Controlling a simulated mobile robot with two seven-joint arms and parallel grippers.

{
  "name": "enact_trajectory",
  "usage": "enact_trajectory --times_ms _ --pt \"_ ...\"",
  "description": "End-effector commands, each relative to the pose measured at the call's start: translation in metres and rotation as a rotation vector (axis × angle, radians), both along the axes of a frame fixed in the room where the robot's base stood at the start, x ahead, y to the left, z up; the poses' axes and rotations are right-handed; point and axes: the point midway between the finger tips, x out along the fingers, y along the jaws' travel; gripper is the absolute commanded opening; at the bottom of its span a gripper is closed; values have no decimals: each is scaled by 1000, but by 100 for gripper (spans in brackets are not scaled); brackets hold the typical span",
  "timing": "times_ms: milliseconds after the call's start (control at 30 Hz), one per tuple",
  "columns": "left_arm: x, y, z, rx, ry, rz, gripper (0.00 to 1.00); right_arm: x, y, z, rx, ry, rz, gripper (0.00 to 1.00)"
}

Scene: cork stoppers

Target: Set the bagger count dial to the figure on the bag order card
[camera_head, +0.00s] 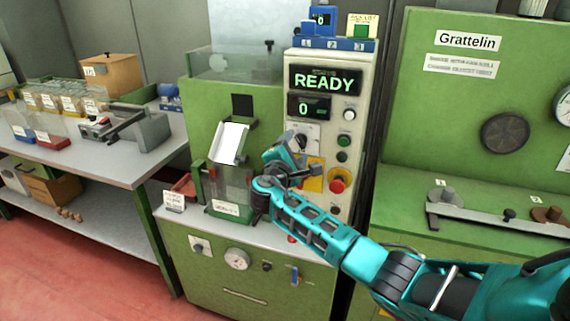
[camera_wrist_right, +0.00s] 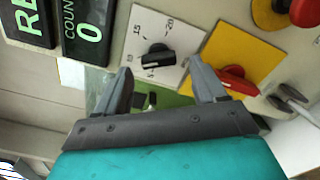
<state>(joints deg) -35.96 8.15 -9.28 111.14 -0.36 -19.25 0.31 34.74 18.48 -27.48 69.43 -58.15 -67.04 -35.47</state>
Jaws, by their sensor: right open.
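The count dial is a black knob on a white plate (camera_head: 311,132) on the bagger's control column. In the right wrist view the dial knob (camera_wrist_right: 157,57) lies sideways, with figures such as 15 and 20 around it. My right gripper (camera_head: 291,146) is in front of the dial; in the right wrist view its open fingers (camera_wrist_right: 160,68) frame the knob from either side, and contact cannot be told. The count display (camera_head: 308,106) reads 0, and the display above reads READY. A small white card (camera_head: 174,201) stands at the bench's left; its writing is unreadable. My left gripper is out of view.
A red switch on a yellow plate (camera_wrist_right: 232,80) is close beside the right finger. A red stop button (camera_head: 337,185) and round buttons are on the column. A clear bin (camera_head: 231,188) stands left of my wrist. A green cabinet (camera_head: 405,170) is at right.

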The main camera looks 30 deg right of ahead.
Motion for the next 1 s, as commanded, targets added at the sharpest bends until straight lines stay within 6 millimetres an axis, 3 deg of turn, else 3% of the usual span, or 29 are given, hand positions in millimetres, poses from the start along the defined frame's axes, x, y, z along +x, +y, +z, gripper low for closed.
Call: enact_trajectory --times_ms 300,500,1000 --pt "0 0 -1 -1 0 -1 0 -45 52 -1 3 1 3 70" --pt "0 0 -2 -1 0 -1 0 -66 77 -1 3 1 1 70" --pt "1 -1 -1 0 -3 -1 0 -74 86 0 1 1 -1 70"
